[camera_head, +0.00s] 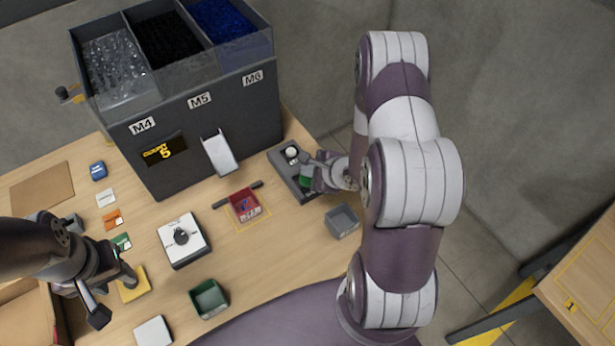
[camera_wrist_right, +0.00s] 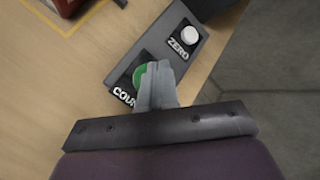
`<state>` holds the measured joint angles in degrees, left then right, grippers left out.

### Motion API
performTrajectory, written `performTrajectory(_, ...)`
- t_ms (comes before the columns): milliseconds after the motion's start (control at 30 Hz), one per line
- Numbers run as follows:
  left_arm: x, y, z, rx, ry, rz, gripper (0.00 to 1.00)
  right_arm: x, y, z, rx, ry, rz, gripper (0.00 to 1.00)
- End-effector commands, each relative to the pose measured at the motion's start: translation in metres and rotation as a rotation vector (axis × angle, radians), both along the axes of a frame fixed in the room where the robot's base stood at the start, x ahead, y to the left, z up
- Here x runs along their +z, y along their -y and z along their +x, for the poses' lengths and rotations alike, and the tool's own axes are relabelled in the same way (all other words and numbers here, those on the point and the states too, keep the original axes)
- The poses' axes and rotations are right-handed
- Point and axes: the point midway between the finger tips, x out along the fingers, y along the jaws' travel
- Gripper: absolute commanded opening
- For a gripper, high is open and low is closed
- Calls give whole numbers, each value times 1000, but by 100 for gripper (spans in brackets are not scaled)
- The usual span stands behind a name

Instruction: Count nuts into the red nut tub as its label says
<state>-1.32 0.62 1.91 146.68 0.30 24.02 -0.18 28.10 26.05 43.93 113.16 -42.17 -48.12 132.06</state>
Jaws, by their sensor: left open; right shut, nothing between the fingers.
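The red nut tub (camera_head: 244,206) stands in a yellow outlined square under the chute (camera_head: 219,153), with some blue pieces inside; it shows in part in the right wrist view (camera_wrist_right: 48,22). The dark feeder (camera_head: 210,120) has bins marked M4, M5 and M6, and its display (camera_head: 164,151) reads COUNT 5. The button box (camera_head: 282,160) has a white ZERO button (camera_wrist_right: 189,35) and a green COUNT button (camera_wrist_right: 142,76). My right gripper (camera_wrist_right: 158,70) is shut and empty, its fingertips at the green button; contact is unclear. My left gripper (camera_head: 116,299) is open over the left front of the table.
A grey tub (camera_head: 342,221) and a green tub (camera_head: 209,299) stand near the front edge. A white dial box (camera_head: 184,240), a yellow block (camera_head: 133,284), a white square (camera_head: 153,331) and several small coloured cards lie left. A cardboard box (camera_head: 30,320) is at the lower left.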

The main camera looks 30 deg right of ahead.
Motion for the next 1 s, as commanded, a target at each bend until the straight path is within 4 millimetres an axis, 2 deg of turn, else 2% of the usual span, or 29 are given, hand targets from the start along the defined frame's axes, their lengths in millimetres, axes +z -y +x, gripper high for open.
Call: performTrajectory(1000,-1,0,0,0,0,0,43,-12,0,0,0,0,0,0)
